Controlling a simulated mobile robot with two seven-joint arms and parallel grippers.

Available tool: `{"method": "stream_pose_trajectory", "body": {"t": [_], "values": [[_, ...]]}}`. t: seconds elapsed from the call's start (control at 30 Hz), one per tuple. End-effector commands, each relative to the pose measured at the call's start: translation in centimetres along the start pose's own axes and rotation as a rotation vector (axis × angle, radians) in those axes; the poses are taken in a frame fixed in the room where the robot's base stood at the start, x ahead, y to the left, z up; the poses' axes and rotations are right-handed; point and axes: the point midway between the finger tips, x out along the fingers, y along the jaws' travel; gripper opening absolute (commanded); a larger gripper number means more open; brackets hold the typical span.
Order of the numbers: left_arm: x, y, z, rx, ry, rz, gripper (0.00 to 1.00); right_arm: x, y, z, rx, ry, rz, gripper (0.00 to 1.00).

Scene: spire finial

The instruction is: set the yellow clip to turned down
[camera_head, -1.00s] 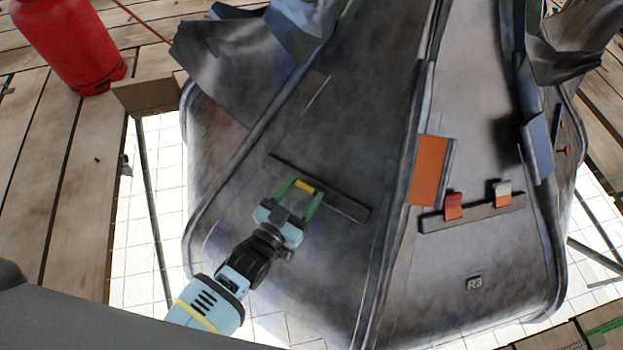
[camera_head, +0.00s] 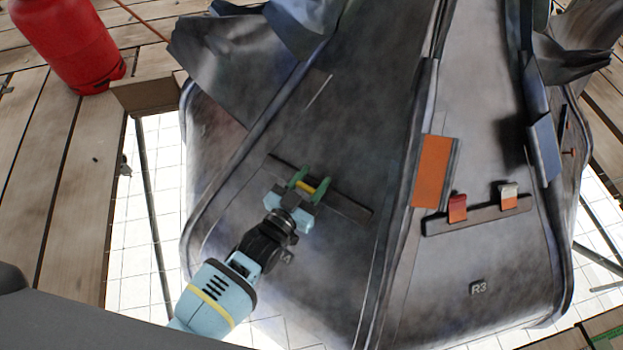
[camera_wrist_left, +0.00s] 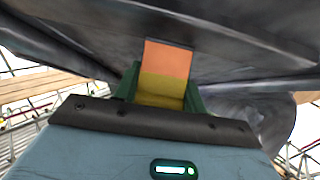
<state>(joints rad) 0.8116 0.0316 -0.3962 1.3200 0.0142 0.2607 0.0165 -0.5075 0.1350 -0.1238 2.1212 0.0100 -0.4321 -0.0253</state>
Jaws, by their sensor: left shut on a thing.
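The yellow clip (camera_head: 306,187) sits on a dark bar (camera_head: 345,205) across the left grey panel of the spire. My left gripper (camera_head: 309,185) has its green fingers on either side of the clip and is shut on it. In the left wrist view the clip shows a yellow part (camera_wrist_left: 161,88) between the green fingers and an orange part (camera_wrist_left: 167,58) beyond it, against the grey metal. The gripper body partly covers the clip in the head view. My right gripper is not in view.
On the right panel, a red clip (camera_head: 457,207) and a white clip (camera_head: 509,195) sit on another bar (camera_head: 478,218), both with orange lower parts. An orange plate (camera_head: 433,171) lies near the ridge. A red gas cylinder (camera_head: 70,45) stands on the planks at upper left.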

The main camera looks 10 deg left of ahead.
Motion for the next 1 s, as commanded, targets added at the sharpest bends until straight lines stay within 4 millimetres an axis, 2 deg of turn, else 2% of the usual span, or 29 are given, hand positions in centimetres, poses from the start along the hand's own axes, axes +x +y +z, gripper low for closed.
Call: {"method": "stream_pose_trajectory", "body": {"t": [0.33,0.7,1.0], "values": [[0.4,0.0,-0.6,0.002,-0.073,0.0,0.18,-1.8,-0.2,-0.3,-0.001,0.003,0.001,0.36],[1.5,-0.1,-0.8,0.002,-0.33,-0.001,0.18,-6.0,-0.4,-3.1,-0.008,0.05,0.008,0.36],[2.2,0.0,-0.1,0.001,-0.521,0.0,0.18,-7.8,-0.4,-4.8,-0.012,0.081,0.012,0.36]]}}
